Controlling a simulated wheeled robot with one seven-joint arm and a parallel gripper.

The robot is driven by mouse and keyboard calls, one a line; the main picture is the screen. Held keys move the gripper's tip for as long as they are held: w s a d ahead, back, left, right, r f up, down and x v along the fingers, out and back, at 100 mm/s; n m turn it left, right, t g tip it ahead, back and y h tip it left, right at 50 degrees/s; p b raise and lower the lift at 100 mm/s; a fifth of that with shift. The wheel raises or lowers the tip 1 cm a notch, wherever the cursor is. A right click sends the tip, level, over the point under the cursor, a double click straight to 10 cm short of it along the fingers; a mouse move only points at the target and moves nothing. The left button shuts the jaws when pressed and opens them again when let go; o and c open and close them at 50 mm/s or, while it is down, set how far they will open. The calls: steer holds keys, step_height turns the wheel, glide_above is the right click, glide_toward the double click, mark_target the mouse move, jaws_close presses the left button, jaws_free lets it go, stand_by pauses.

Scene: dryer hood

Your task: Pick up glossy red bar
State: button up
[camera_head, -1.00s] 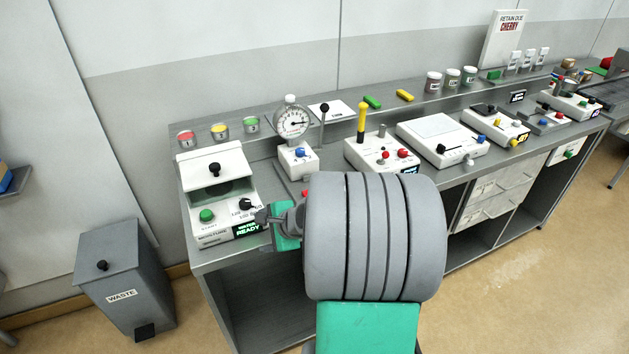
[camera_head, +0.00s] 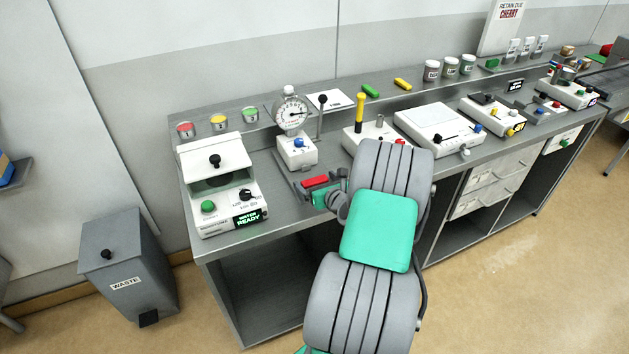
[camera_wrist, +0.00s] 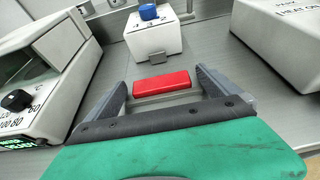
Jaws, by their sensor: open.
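The glossy red bar (camera_head: 315,182) lies on the grey bench in front of the hardness gauge. In the wrist view the red bar (camera_wrist: 162,81) lies crosswise between the two fingers of my gripper (camera_wrist: 160,80), with a gap at each end. My gripper is open, with its fingers low around the bar and apart from it. In the head view my gripper (camera_head: 322,190) is just in front of the bar, partly hidden by my arm. I cannot tell the exact height of the fingertips above the bench.
The white gauge base (camera_wrist: 153,34) with a blue knob stands just behind the bar. The moisture meter (camera_head: 222,190) stands to the left. A white box (camera_wrist: 285,40) is to the right. Green (camera_head: 370,91) and yellow (camera_head: 402,84) bars lie on the rear shelf.

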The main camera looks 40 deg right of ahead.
steer(key=shift+c, duration=0.2)
steer(key=shift+r, duration=0.1)
steer(key=c, duration=1.5)
